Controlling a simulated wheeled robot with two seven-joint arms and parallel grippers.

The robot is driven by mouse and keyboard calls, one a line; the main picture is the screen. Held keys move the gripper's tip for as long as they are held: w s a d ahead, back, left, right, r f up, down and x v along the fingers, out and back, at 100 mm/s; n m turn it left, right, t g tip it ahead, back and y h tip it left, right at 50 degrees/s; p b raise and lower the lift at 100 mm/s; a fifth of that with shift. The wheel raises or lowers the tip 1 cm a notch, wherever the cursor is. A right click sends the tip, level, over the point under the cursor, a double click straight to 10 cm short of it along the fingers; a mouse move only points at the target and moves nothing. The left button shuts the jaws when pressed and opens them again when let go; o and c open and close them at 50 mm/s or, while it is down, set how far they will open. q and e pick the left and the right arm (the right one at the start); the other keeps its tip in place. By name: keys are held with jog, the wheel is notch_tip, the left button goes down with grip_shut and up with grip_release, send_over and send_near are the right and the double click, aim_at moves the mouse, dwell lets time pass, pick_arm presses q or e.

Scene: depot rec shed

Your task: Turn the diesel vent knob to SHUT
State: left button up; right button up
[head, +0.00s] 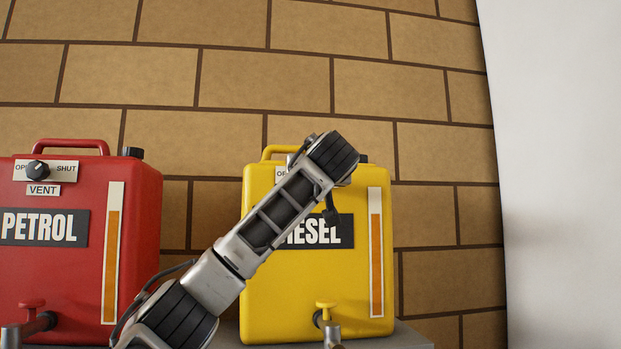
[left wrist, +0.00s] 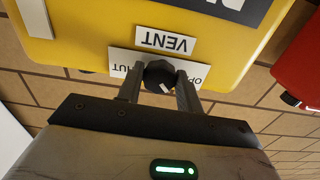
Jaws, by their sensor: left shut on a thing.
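The yellow diesel can (head: 262,215) stands against the brick wall in the head view; my left arm crosses in front of it and hides its vent knob and most of the label plate. The left wrist view shows the can upside down, with the black vent knob (left wrist: 157,73) on a white plate (left wrist: 118,62) beside the VENT label (left wrist: 167,41). My left gripper (left wrist: 160,80) is shut on the knob, one finger each side. The knob's white mark appears turned toward the OPEN side; SHUT is partly covered by a finger. My right gripper is not in view.
A red petrol can (head: 135,235) with its own vent knob (head: 37,170) stands to the left. Taps stick out low on the red can (head: 33,304) and yellow can (head: 326,307). A grey ledge (head: 408,336) shows beneath. A pale wall (head: 560,150) is at right.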

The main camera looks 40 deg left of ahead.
pick_arm(q)
jog(key=shift+r+m+p, duration=0.1)
jog(key=shift+m+p, duration=4.5)
jog(key=shift+m, duration=4.1)
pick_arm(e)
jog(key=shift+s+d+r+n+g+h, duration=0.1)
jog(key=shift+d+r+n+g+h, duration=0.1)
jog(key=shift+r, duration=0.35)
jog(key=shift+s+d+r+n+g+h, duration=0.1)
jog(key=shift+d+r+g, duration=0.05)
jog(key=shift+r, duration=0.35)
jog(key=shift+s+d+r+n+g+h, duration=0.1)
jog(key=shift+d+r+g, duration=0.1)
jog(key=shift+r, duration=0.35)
pick_arm(q)
jog(key=o, duration=0.9)
jog(key=shift+o, duration=0.5)
jog(key=shift+s, duration=0.1)
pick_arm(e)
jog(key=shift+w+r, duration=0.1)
